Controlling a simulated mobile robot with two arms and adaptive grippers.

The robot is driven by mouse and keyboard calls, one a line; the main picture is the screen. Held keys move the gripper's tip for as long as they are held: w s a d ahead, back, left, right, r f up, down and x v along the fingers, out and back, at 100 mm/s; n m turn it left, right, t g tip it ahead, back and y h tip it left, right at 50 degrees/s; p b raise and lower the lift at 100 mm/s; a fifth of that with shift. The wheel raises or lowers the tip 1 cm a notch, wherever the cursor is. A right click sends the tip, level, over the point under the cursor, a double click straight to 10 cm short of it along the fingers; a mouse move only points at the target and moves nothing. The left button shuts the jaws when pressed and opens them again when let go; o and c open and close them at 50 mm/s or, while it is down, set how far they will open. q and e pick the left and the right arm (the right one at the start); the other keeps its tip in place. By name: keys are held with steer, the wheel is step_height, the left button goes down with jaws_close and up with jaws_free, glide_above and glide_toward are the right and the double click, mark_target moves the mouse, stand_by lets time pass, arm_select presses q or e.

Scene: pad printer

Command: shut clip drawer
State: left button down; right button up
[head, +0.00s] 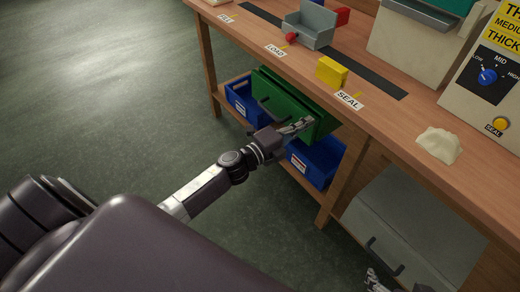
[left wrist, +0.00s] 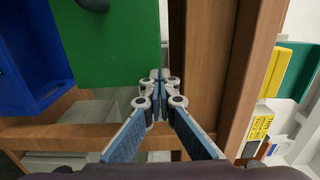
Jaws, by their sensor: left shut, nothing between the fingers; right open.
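A green drawer (head: 283,98) with a dark handle hangs under the wooden benchtop; I take it as the clip drawer. How far it stands out is hard to tell. In the left wrist view its flat green front (left wrist: 108,45) is at upper left, with part of the handle at the top edge. My left gripper (head: 306,124) is shut and empty at the right part of the drawer front. In the left wrist view its fingertips (left wrist: 159,76) meet just right of the green panel's edge; contact is unclear. My right gripper (head: 374,281) is open, partly cut off at the bottom edge.
Blue bins (head: 240,96) (head: 318,165) sit on the lower shelf. A wooden leg (head: 340,182) stands right of them, and a grey cabinet (head: 410,225) beyond. A yellow block (head: 331,72) and a pale lump (head: 440,145) lie on the benchtop. The floor at left is clear.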

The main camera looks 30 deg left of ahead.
arm_select(q)
steer(key=shift+x, duration=0.85)
steer(key=shift+w+a+r, duration=0.1)
steer(key=shift+r, duration=0.15)
